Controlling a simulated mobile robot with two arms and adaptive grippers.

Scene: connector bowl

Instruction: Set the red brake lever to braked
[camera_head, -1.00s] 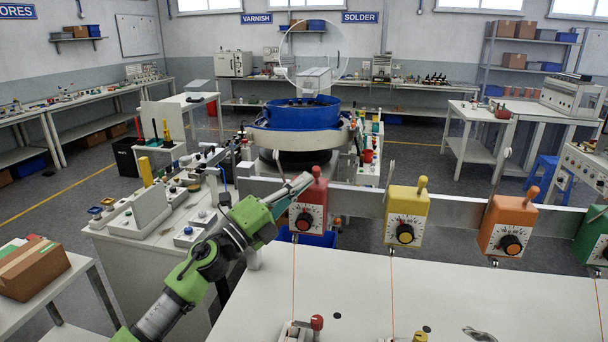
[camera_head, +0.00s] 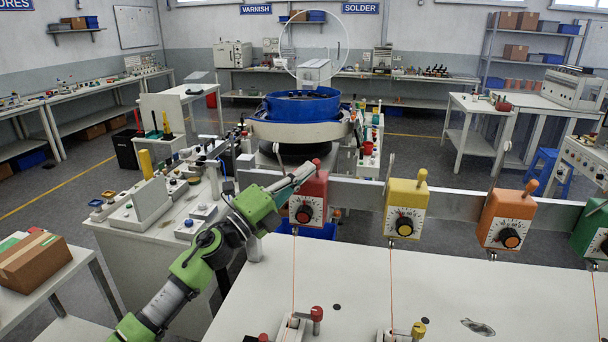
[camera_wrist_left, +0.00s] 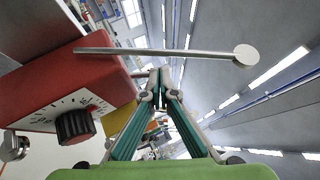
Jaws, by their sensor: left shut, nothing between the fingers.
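The red box (camera_head: 308,201) with a black dial hangs on the grey rail. The red lever's round knob (camera_head: 316,162) shows dark at its top, close to my left gripper. My left gripper (camera_head: 311,167) is shut and empty, its tip at the upper edge of the red box. I cannot tell whether it touches the lever. In the left wrist view the shut fingertips (camera_wrist_left: 160,76) are beside the red box (camera_wrist_left: 75,85) and its dial; the lever's knob cannot be made out there. My right gripper is out of view.
A metal rod with a round end (camera_wrist_left: 160,52) crosses above my fingertips in the left wrist view. Yellow (camera_head: 407,207) and orange (camera_head: 507,218) boxes with similar levers stand further right. Below lies a white tabletop (camera_head: 390,280) with small red-knobbed and yellow-knobbed levers.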

